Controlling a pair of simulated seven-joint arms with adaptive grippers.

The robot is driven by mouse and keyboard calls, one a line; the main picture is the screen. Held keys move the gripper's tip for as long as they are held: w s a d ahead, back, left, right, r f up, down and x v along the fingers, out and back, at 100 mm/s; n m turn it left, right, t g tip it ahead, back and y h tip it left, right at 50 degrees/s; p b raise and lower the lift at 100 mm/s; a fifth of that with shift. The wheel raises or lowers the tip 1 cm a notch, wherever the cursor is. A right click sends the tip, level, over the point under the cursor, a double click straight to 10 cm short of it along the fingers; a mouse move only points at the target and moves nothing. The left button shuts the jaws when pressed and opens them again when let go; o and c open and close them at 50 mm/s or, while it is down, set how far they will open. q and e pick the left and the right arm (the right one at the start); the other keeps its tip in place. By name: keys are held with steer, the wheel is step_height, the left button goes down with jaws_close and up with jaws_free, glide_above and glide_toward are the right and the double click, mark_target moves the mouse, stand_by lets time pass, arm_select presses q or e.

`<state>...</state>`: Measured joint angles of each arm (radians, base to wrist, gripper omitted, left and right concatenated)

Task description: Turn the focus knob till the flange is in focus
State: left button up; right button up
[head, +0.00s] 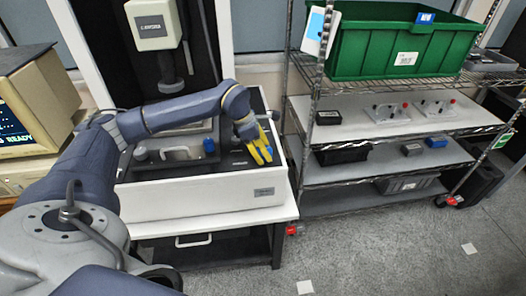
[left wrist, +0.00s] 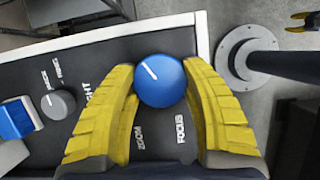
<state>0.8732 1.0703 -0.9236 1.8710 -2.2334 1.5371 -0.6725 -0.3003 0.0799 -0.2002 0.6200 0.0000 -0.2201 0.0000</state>
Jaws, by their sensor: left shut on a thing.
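The blue focus knob (left wrist: 160,80) with a white pointer line sits on the black panel in the left wrist view, above the label FOCUS. My left gripper (left wrist: 159,85) has its yellow fingers on both sides of this knob, shut on it. In the head view my left gripper (head: 260,150) reaches down over the right part of the machine's bed, and its fingers hide the knob. The white pointer line slants toward the upper left. I cannot make out the flange clearly.
A grey knob (left wrist: 58,104) and a blue block (left wrist: 17,119) are left of the focus knob. The white machine base (head: 215,199) stands on a table. A wire shelf with a green bin (head: 400,45) stands to the right. A monitor (head: 35,110) reads READY at left.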

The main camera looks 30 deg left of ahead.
arm_select(q)
steer(key=shift+n+t+y, duration=0.5)
steer(key=shift+n+t, duration=0.1)
steer(key=shift+n, duration=1.3)
steer(key=o, duration=1.3)
steer(key=shift+c, duration=0.2)
steer(key=shift+r, duration=0.1)
steer(key=v, duration=1.1)
steer(key=shift+r, duration=0.4)
steer(key=shift+s+a, duration=0.1)
